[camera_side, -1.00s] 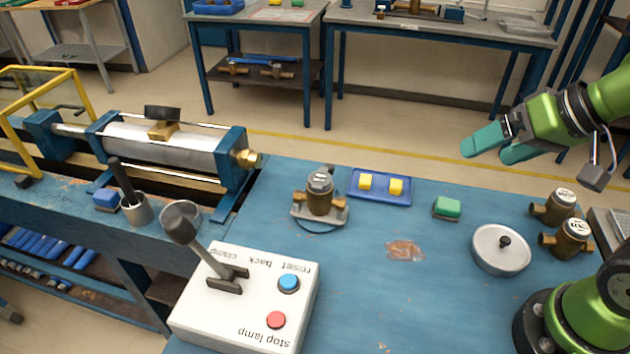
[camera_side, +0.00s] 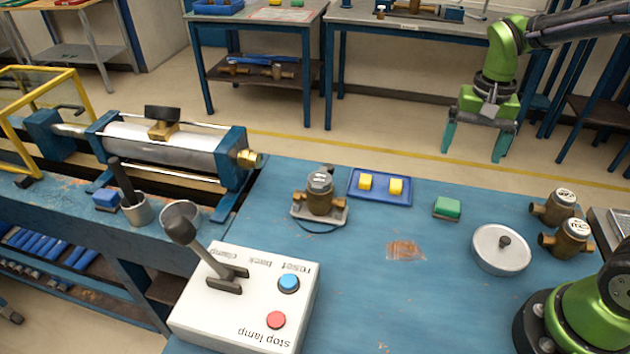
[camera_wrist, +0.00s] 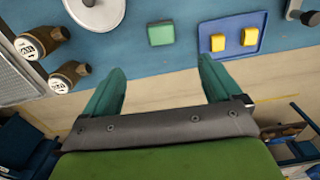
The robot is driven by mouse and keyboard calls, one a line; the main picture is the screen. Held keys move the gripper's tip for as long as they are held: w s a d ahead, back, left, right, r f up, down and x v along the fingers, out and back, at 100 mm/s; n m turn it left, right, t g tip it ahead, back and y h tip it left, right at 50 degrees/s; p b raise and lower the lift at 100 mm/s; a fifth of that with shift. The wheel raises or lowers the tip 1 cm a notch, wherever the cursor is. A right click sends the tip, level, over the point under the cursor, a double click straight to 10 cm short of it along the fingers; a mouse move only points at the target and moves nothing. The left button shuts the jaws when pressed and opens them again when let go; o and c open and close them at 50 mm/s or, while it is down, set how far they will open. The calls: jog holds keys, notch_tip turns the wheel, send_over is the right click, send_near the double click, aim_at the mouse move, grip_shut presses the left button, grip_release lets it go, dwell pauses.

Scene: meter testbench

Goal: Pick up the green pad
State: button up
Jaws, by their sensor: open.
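The green pad (camera_side: 447,207) is a small block with a grey underside, lying on the blue bench right of the blue tray. It also shows in the wrist view (camera_wrist: 161,33), ahead of my fingers and roughly midway between their lines. My gripper (camera_side: 476,154) is open and empty, with its two teal fingers pointing down. It is above and apart from the pad, toward the bench's far edge in the side view. In the wrist view my gripper (camera_wrist: 160,80) shows both fingertips wide apart with nothing between them.
A blue tray (camera_side: 380,201) with two yellow blocks lies left of the pad. A round metal lid (camera_side: 501,250) and two brass meters (camera_side: 553,208) are to the right. A brass meter on a stand (camera_side: 320,193) is farther left. Bench around the pad is clear.

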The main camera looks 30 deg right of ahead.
send_over(449, 204)
jog(key=f, duration=1)
jog(key=shift+s, duration=0.35)
jog(key=shift+w+f, duration=0.2)
jog(key=shift+f, duration=1.45)
jog(key=shift+w+f, duration=0.2)
jog(key=shift+f, duration=1.4)
jog(key=c, duration=1.1)
